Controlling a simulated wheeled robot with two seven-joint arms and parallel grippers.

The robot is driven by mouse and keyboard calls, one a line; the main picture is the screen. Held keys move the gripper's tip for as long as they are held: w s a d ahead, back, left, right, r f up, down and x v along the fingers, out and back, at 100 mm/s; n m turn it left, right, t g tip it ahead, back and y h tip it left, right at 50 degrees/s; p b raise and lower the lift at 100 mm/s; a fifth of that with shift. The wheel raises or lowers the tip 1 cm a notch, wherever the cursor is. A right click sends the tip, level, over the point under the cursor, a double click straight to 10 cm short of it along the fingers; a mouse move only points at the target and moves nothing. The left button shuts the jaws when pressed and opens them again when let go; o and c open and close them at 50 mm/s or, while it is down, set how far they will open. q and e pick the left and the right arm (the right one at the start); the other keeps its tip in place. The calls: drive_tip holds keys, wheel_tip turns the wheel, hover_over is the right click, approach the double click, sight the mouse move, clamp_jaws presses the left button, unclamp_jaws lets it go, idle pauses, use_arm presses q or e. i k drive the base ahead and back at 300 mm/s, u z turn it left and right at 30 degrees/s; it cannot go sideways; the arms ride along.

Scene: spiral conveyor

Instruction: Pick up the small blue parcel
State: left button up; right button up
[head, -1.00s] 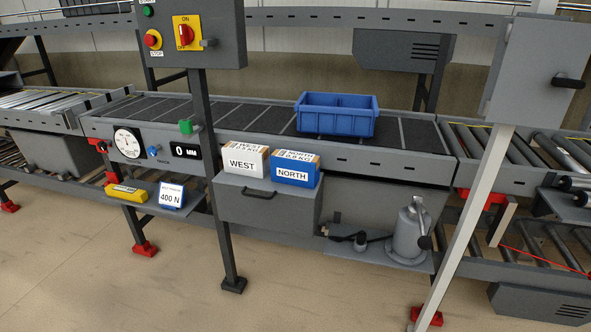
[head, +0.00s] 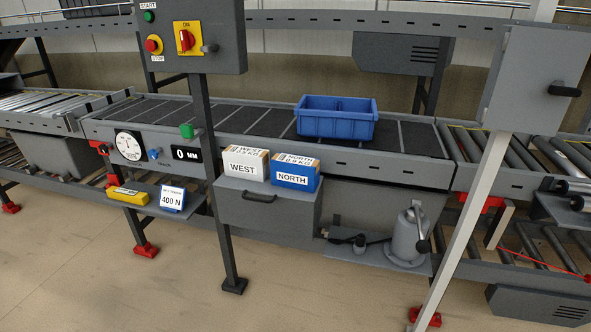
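The small blue parcel (head: 292,178) is a box with a white NORTH label on its front and another label on its top. It sits on top of a grey drawer box (head: 262,207) at the front of the conveyor. A white parcel (head: 243,168) labelled WEST stands just to its left. Neither of my grippers shows in the head view, so I cannot see where they are or what they hold.
A blue divided bin (head: 337,118) stands on the conveyor belt (head: 240,117) behind the parcels. A dark post with a control box (head: 190,38) rises left of them. A light post with a grey cabinet (head: 533,80) stands at right. The floor in front (head: 180,285) is clear.

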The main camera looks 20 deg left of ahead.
sight(297, 172)
drive_tip(key=i, duration=0.9)
drive_tip(key=u, duration=0.25)
